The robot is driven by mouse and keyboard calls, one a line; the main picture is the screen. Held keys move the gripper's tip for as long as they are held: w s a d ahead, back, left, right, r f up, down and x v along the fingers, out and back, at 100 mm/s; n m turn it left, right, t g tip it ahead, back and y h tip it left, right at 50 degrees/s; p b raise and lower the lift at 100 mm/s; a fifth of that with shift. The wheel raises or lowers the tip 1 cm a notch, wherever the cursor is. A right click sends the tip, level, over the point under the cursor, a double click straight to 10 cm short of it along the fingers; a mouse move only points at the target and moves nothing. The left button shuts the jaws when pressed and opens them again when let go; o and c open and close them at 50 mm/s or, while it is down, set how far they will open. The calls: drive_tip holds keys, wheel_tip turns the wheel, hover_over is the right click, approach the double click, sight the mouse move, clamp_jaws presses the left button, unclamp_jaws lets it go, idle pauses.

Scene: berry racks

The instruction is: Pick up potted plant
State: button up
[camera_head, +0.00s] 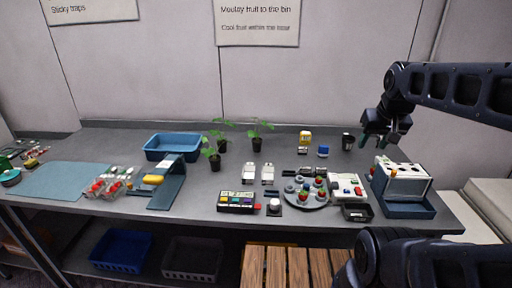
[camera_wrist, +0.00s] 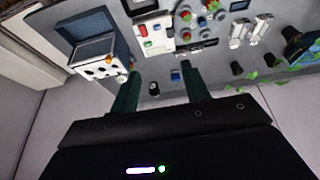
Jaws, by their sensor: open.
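Three small potted plants with green leaves and dark pots stand close together at the middle back of the bench: a back-left one (camera_head: 222,145), a front-left one (camera_head: 214,162) and a right one (camera_head: 254,144). In the wrist view dark pots (camera_wrist: 237,68) with green leaves show at the right, outside the fingers. My gripper (camera_head: 380,135) is open and empty, above the bench's right side, well to the right of the plants. Its two green fingers (camera_wrist: 161,74) are apart in the wrist view, with nothing held between them.
A blue bin (camera_head: 172,154) stands left of the plants. A black cup (camera_head: 348,141) and a yellow-topped container (camera_head: 305,140) stand between plants and gripper. A blue-and-white box device (camera_head: 402,183) is below my gripper. A round tray (camera_head: 306,193) sits nearer the front.

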drive_tip(key=o, duration=0.6)
